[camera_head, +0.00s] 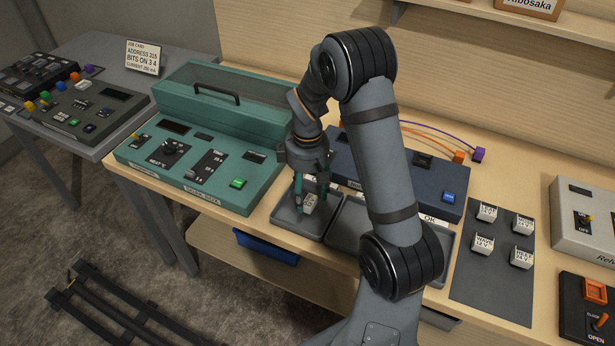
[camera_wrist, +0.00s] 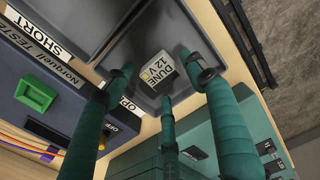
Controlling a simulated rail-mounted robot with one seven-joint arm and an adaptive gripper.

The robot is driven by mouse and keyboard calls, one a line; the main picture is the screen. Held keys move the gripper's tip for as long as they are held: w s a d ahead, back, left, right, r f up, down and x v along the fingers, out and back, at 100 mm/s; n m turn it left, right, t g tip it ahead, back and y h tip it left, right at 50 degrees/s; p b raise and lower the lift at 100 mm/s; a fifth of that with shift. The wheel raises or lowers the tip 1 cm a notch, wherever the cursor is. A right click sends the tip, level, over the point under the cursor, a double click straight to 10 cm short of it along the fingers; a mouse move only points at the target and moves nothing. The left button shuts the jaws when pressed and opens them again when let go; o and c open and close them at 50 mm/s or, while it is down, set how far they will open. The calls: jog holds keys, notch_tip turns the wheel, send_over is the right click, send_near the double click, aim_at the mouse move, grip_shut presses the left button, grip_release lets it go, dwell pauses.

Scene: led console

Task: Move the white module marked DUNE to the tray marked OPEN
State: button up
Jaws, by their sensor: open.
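The white DUNE module (camera_wrist: 158,70), marked DUNE 12 V, sits in the dark grey tray (camera_wrist: 205,28) whose partly covered label begins "OP". In the head view the module (camera_head: 309,202) is in the leftmost tray (camera_head: 291,222), with that tray's label hidden by my arm. My gripper (camera_head: 312,192) is just above the module, pointing down. In the wrist view its green fingers (camera_wrist: 160,75) are spread apart around the module, with visible gaps. The gripper is open and holds nothing.
The tray marked SHORT (camera_wrist: 88,22) is beside this one. A teal console (camera_head: 205,165) stands close left, and a navy tester (camera_head: 430,185) stands behind the trays. Several white modules lie on a dark mat (camera_head: 490,285) to the right. My arm hides part of the trays.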

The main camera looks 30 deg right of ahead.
aim_at(308, 199)
notch_tip(308, 199, up, 11)
dwell(0.3)
